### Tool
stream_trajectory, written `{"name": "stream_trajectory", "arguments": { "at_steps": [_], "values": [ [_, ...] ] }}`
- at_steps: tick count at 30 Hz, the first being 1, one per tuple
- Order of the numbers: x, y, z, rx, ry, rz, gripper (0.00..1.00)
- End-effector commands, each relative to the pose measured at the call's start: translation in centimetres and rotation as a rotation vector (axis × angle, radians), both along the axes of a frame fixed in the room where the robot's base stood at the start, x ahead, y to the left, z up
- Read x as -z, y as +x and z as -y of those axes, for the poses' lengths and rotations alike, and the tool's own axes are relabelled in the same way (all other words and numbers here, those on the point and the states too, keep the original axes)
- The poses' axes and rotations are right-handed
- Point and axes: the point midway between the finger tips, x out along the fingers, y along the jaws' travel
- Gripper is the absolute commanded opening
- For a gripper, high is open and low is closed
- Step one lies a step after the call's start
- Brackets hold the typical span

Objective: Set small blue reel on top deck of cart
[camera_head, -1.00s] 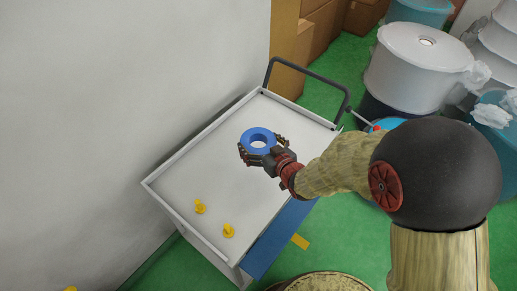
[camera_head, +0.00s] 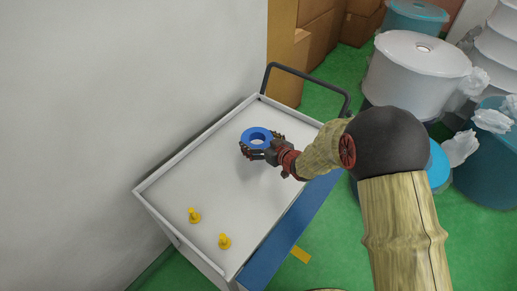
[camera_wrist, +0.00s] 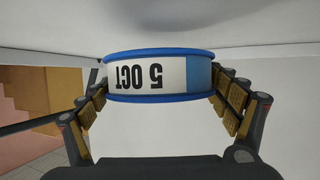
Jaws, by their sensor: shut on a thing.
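The small blue reel (camera_head: 256,134) is a ring with a hole in its middle. My gripper (camera_head: 259,148) is shut on it, over the white top deck of the cart (camera_head: 215,185). In the wrist view the reel (camera_wrist: 160,75) sits between both fingers (camera_wrist: 160,100), with a white label reading "5 OCT" upside down. The reel lies level.
Two yellow pieces (camera_head: 194,216) stand near the deck's front end. A raised rim edges the deck, and a dark handle (camera_head: 305,70) rises at the far end. Large wrapped rolls (camera_head: 420,75) stand at right. A wall (camera_head: 130,80) is close at left.

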Motion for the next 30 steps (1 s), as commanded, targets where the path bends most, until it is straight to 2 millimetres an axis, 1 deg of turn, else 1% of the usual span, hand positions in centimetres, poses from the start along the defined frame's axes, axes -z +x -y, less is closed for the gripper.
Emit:
{"name": "stream_trajectory", "arguments": {
  "at_steps": [5, 7, 9, 12, 20, 24, 25, 30],
  "values": [
    [0.9, 0.7, 0.2, 0.0, 0.001, 0.001, 0.6],
    [1.7, 1.1, 0.4, 0.0, 0.001, 0.0, 0.6],
    [3.0, 1.0, 0.3, 0.0, 0.001, 0.0, 0.6],
    [4.2, 1.0, 0.3, 0.0, 0.002, 0.001, 0.6],
    [4.1, 1.0, 0.3, 0.0, 0.001, 0.002, 0.6],
    [4.5, 1.0, 0.3, 0.0, 0.002, 0.001, 0.6],
    [4.5, 1.0, 0.3, 0.0, 0.001, 0.0, 0.89],
    [4.4, 1.0, 0.3, 0.0, 0.001, 0.0, 0.99]
  ]
}}
